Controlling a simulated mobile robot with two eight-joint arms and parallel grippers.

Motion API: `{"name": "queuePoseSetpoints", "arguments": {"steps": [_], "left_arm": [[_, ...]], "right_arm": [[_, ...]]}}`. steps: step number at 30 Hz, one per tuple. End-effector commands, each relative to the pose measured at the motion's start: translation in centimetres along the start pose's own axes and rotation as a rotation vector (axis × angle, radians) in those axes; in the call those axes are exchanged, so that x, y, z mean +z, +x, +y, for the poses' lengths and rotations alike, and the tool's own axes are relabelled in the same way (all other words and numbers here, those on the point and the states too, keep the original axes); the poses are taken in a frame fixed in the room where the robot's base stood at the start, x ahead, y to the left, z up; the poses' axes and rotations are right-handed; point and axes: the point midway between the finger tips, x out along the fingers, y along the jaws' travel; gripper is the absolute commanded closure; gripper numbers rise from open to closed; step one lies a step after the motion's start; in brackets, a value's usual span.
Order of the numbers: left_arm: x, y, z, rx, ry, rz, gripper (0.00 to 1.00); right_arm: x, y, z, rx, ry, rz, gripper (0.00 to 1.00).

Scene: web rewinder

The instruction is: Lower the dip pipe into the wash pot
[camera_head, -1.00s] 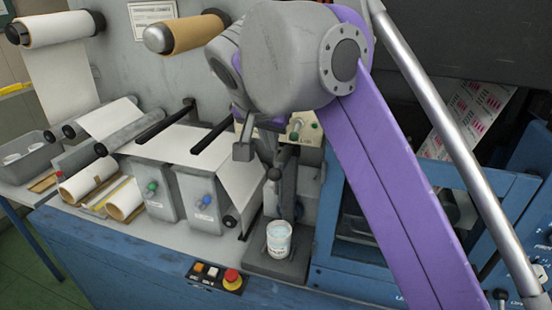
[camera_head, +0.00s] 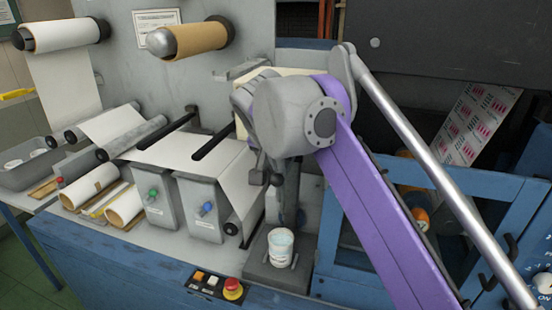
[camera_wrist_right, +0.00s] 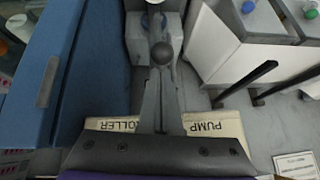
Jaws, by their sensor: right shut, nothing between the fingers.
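The wash pot (camera_head: 280,247) is a white cup with pale blue liquid, standing on a dark grey base at the front of the machine. The knob shows larger in the right wrist view (camera_wrist_right: 162,53). My right gripper (camera_head: 258,176) is shut and empty, pointing down close to the knob. I cannot tell whether they touch. I cannot make out the dip pipe clearly. My left gripper is not in view.
Two grey boxes with a green knob (camera_head: 153,194) and a blue knob (camera_head: 206,209) stand left of the pot. A button panel with a red stop button (camera_head: 233,288) is in front. A blue frame (camera_head: 328,232) stands close on the right.

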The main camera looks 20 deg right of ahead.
Motion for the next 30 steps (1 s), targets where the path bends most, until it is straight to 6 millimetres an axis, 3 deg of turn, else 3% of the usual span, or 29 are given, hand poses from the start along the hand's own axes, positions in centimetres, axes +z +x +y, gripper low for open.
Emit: {"name": "queuePoseSetpoints", "arguments": {"steps": [17, 23, 30], "left_arm": [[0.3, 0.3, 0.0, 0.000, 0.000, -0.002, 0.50], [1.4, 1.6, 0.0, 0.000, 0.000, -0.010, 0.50], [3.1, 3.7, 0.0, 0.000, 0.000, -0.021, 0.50]], "right_arm": [[0.2, 1.2, 0.1, 0.000, 0.000, 0.000, 1.00], [2.2, 3.9, 0.4, 0.001, 0.000, -0.001, 1.00], [5.8, 9.0, 1.1, 0.001, 0.000, -0.002, 1.00]]}}
